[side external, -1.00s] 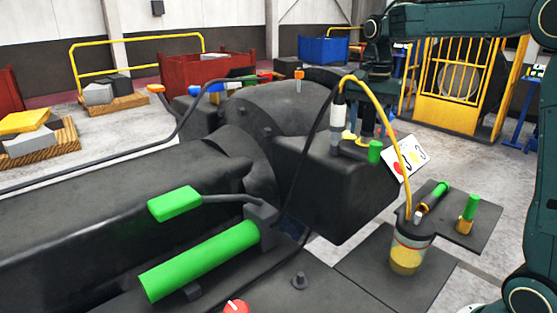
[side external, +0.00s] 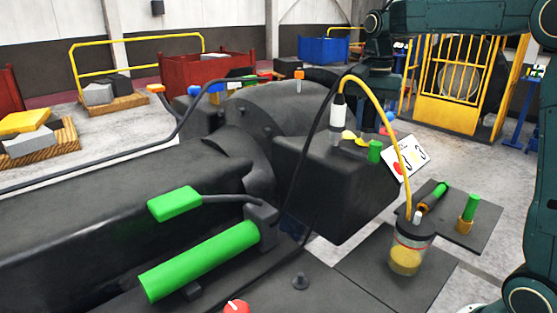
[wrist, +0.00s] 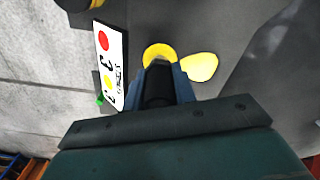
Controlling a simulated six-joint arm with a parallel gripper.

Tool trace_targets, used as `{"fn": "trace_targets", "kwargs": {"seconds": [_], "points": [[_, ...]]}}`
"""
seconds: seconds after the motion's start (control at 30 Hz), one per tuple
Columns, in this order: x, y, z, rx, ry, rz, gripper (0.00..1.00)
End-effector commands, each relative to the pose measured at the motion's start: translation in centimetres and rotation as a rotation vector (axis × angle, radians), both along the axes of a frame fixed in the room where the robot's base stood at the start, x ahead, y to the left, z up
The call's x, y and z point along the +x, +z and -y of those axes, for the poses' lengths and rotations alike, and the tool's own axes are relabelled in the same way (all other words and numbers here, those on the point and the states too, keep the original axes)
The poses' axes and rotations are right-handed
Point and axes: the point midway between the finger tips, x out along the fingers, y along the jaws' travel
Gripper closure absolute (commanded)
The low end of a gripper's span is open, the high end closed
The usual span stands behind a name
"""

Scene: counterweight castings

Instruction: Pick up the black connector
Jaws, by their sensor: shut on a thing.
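The black connector (wrist: 157,88) is held between the blue fingers of my gripper (wrist: 160,68) in the wrist view. A yellow ring (wrist: 160,50) shows just beyond the fingertips, partly hidden by them, with a yellow flap (wrist: 200,67) beside it. In the side view, the yellow flap (side external: 352,136) is on top of the dark block (side external: 335,180). My wrist is above and behind it; the fingers and connector are not clear there.
A white tag (wrist: 112,65) with coloured dots stands left of the fingers. A yellow hose (side external: 385,105) arches from a white fitting (side external: 338,117) to a jar (side external: 408,255) in front of the block. A green cylinder (side external: 374,152) stands near the tag.

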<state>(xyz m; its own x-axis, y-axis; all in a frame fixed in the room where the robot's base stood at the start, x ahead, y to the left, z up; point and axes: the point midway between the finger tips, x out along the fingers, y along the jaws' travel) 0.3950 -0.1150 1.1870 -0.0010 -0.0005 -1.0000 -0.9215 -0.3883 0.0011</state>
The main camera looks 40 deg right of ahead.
Motion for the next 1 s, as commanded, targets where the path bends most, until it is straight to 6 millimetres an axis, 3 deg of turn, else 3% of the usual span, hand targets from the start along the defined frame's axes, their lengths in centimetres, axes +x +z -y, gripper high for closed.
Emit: {"fn": "trace_targets", "kwargs": {"seconds": [0.6,1.0], "points": [[0.1,7.5,0.0,0.000,0.000,0.004,0.93],[0.0,9.1,0.0,0.000,0.000,0.001,0.93]]}}
